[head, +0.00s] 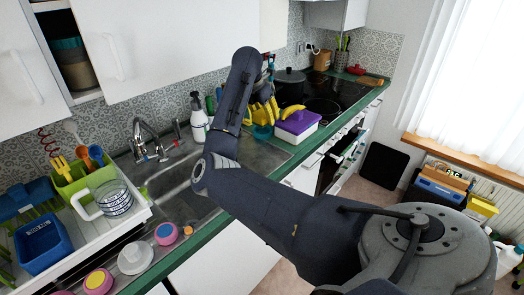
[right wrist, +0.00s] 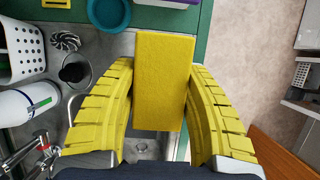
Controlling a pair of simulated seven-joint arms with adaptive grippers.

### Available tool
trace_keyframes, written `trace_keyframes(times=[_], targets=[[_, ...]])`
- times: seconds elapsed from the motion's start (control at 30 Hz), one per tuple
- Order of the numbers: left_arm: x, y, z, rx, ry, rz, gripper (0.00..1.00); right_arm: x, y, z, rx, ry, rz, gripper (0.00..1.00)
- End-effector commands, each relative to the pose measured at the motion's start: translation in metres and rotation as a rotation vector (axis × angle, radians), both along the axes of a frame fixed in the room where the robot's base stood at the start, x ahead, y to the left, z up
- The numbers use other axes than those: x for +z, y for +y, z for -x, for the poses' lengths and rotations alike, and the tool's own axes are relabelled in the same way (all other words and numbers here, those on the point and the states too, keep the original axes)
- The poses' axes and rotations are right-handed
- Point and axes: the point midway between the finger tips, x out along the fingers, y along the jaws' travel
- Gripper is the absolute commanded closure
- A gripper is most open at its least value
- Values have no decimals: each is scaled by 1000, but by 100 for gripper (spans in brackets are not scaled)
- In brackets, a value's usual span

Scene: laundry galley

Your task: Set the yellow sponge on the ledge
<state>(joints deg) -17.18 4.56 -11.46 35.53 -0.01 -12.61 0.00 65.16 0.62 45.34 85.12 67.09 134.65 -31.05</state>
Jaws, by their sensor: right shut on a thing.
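The yellow sponge (right wrist: 163,80) is a flat rectangular block. In the right wrist view it stands out lengthwise between the two yellow ribbed fingers of my right gripper (right wrist: 162,100), which is shut on it. In the head view the right gripper (head: 262,110) is over the counter beyond the sink, partly behind my own arm, and I cannot make out the sponge apart from the yellow fingers. A wooden window ledge (head: 462,162) runs below the white curtain at the right; its top looks bare where visible. My left gripper is not in view.
A purple-lidded box (head: 298,122) and teal bowl (head: 262,131) stand on the counter near the gripper. A white spray bottle (head: 199,120) and faucet (head: 150,140) are by the sink. Open floor lies between counter and window; a blue toolbox (head: 440,187) is below the ledge.

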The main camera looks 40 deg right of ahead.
Motion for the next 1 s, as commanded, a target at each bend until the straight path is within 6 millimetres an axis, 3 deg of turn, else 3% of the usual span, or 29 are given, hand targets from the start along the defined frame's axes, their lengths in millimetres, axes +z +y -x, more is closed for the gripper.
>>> trace_keyframes(times=[0.1, 0.4, 0.6, 0.83, 1.0], targets=[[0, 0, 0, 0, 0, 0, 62, -30, -1, 2, 0, 6, 1, 77], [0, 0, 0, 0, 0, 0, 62, -91, 0, 1, -1, 3, 0, 77], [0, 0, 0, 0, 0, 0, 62, -113, 0, 0, -1, 0, 1, 77], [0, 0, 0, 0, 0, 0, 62, -124, 0, 0, -1, 1, -1, 77], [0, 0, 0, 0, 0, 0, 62, -146, 0, 1, -1, 3, 0, 77]])
